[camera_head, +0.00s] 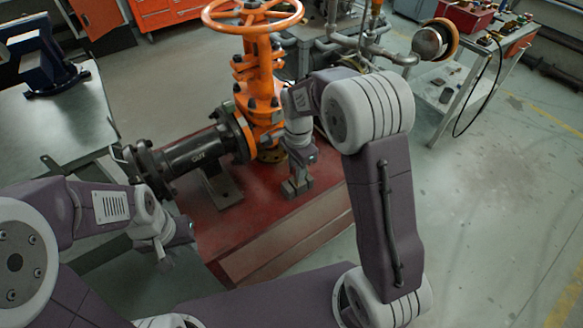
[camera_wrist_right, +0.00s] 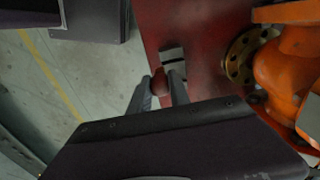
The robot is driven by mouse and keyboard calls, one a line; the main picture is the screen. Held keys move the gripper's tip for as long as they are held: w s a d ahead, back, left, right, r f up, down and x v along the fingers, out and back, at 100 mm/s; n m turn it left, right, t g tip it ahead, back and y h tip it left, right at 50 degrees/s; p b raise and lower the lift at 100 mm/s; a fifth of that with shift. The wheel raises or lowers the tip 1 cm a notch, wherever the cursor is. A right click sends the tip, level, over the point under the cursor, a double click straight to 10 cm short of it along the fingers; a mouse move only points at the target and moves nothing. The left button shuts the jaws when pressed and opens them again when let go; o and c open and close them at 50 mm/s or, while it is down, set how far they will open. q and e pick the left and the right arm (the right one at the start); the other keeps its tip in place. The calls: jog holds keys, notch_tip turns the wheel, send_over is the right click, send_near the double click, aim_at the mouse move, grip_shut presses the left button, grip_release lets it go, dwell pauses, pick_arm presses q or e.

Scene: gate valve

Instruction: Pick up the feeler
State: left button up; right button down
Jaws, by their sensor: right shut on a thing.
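In the right wrist view, the two grey fingers of my right gripper (camera_wrist_right: 159,92) are closed on a small rounded reddish-brown thing, which I take to be the feeler (camera_wrist_right: 158,80). Its full shape is hidden by the fingers. In the head view my right gripper (camera_head: 297,187) points down over the red base, in front of the orange valve; the feeler cannot be made out there. My left gripper (camera_head: 174,248) is at the lower left, beside the red base and away from the feeler. Its fingers are too small to judge.
The orange gate valve (camera_head: 262,85) with its handwheel stands on the red base (camera_head: 270,222), joined to a black flanged pipe (camera_head: 195,150). A grey bench (camera_head: 65,122) is at the left, a cluttered table (camera_head: 462,85) at the back right. The right floor is clear.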

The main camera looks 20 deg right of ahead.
jog(key=s+d, duration=0.5)
jog(key=s, duration=0.9)
jog(key=shift+s+d, duration=0.15)
jog(key=shift+s, duration=0.05)
pick_arm(q)
jog(key=shift+r, duration=0.1)
pick_arm(e)
jog(key=shift+w, duration=0.1)
